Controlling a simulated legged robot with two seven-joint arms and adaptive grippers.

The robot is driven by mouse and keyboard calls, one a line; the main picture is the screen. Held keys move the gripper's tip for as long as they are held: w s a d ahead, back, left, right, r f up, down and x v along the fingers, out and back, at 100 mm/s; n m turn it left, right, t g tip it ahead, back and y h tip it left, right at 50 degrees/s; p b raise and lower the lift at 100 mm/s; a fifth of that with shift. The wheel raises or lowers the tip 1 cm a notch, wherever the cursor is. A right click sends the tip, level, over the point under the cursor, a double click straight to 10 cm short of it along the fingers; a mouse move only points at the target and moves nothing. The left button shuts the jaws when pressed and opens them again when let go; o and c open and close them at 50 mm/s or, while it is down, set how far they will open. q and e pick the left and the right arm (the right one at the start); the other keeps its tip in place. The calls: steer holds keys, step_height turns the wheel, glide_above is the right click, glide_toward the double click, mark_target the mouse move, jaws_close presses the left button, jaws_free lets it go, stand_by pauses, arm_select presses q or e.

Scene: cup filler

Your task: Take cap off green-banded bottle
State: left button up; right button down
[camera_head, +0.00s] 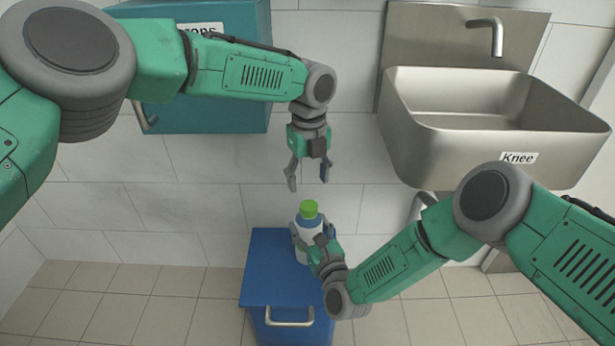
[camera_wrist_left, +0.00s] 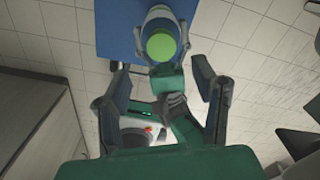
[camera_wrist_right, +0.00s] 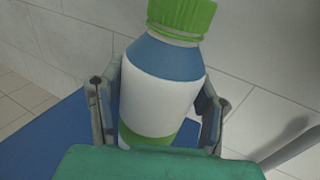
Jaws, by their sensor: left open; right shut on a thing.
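The bottle (camera_head: 304,240) has a white body, a blue shoulder and a green cap (camera_head: 309,209). In the right wrist view the bottle (camera_wrist_right: 165,90) also shows a green band low down, and its ribbed green cap (camera_wrist_right: 183,14) is on. My right gripper (camera_head: 312,242) is shut around the bottle's body; its fingers (camera_wrist_right: 160,105) press on both sides. The bottle is roughly upright over the blue cabinet top; I cannot tell if it touches it. My left gripper (camera_head: 308,185) is open and empty, pointing down above the cap. The left wrist view shows the cap (camera_wrist_left: 161,46) beyond its fingers (camera_wrist_left: 163,95).
A blue cabinet (camera_head: 262,285) with a metal handle stands below the bottle. A steel sink (camera_head: 490,110) labelled "Knee" hangs on the wall at right. A teal wall cabinet (camera_head: 245,25) is behind my left arm. The air around the cap is clear.

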mark_target(307, 205)
arm_select(q)
steer(key=shift+a+f+m, duration=0.1)
steer(key=shift+f+m, duration=0.25)
steer(key=shift+m, duration=0.05)
step_height(307, 205, down, 7)
steer(key=shift+f, duration=0.15)
